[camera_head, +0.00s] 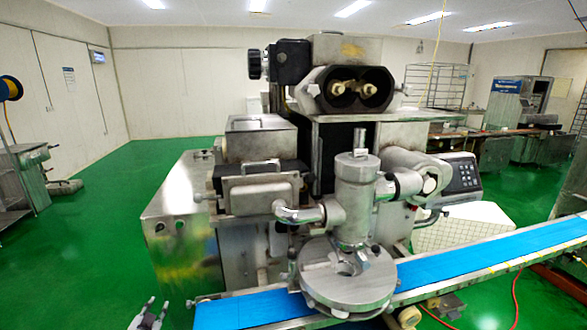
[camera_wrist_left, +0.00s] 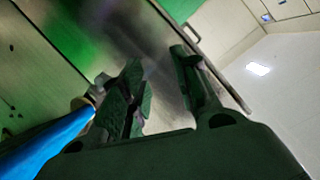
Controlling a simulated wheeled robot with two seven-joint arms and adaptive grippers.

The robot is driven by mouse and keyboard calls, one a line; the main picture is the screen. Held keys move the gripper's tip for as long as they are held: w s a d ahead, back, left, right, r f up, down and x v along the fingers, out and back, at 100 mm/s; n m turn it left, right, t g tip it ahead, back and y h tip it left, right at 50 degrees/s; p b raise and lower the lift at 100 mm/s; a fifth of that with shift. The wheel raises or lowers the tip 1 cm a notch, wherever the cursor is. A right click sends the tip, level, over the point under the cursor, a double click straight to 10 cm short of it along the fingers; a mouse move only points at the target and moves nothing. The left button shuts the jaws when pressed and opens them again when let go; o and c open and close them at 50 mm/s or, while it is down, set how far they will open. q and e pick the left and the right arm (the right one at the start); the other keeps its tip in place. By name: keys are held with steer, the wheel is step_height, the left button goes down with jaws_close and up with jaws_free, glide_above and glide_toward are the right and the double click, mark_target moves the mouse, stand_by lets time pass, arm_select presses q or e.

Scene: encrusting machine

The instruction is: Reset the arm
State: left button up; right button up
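My left gripper (camera_head: 155,308) shows at the bottom left edge of the head view, with its fingers pointing up. It also shows in the left wrist view (camera_wrist_left: 158,80), where the two dark fingers stand apart with nothing between them. It is open and empty. In the head view it is left of the near end of the blue conveyor belt (camera_head: 240,309), apart from it. The encrusting machine (camera_head: 265,193) of bare metal stands in the middle, right of and beyond the gripper. My right gripper does not show in either view.
The machine's round metal outlet (camera_head: 345,283) sits over the belt. A control panel (camera_head: 462,176) is at its right side. A metal table (camera_head: 20,180) stands at the far left. The green floor (camera_head: 100,240) left of the machine is clear.

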arm_select(q)
steer(key=s+d+f+g+h, duration=0.1)
steer(key=s+d+f+g, duration=0.1)
steer(key=s+f, duration=0.75)
steer(key=s+d+f+n+g, duration=0.1)
steer(key=s+d+f+g, duration=0.3)
steer(key=f, duration=1.1)
steer(key=s+f+g+h, duration=0.1)
steer(key=s+f, duration=0.7)
steer(key=f, duration=0.4)
steer(key=s+d+f+g, duration=0.2)
steer(key=s+d+f, duration=0.2)
steer(key=s, duration=0.7)
steer(key=s+d+f+g, duration=0.2)
steer(key=s+d+f, duration=0.2)
steer(key=s, duration=0.7)
steer(key=s+d+f+g+h, duration=0.1)
steer(key=s+d+f, duration=0.3)
steer(key=s, duration=0.8)
steer(key=shift+d+f+g, duration=0.3)
steer(key=shift+f+g, duration=0.2)
steer(key=shift+f, duration=0.4)
steer(key=shift+w, duration=0.15)
